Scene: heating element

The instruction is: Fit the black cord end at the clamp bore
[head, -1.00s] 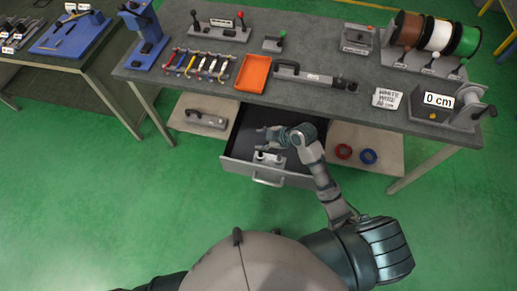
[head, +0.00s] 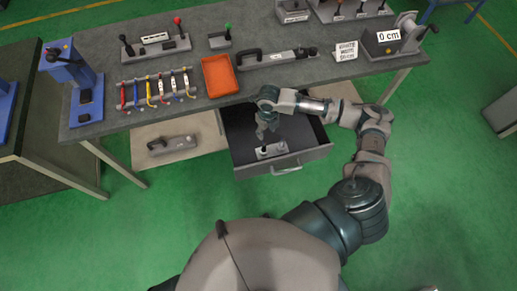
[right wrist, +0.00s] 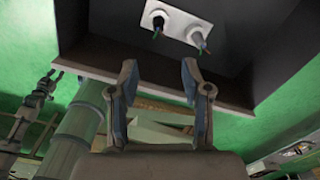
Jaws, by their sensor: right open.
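In the head view my right gripper (head: 266,130) hangs over the open drawer, fingers down, just above a small grey block (head: 271,151) with one black and one pale round fitting. The right wrist view shows my right gripper (right wrist: 156,72) open and empty, fingers well apart. Beyond its tips is the block's pale plate (right wrist: 180,24). A dark cord end (right wrist: 157,22) stands in one round fitting and another cord end (right wrist: 203,45) in the other; small green tips show. The gripper does not touch them. I cannot single out the clamp bore.
The drawer (head: 300,158) has raised walls around the block. Above it, the bench (head: 200,108) carries an orange tray (head: 219,75), a long grey handled tool (head: 278,58), several coloured wires (head: 157,88) and a crank unit (head: 395,40). A grey handled part (head: 172,145) lies on the lower shelf.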

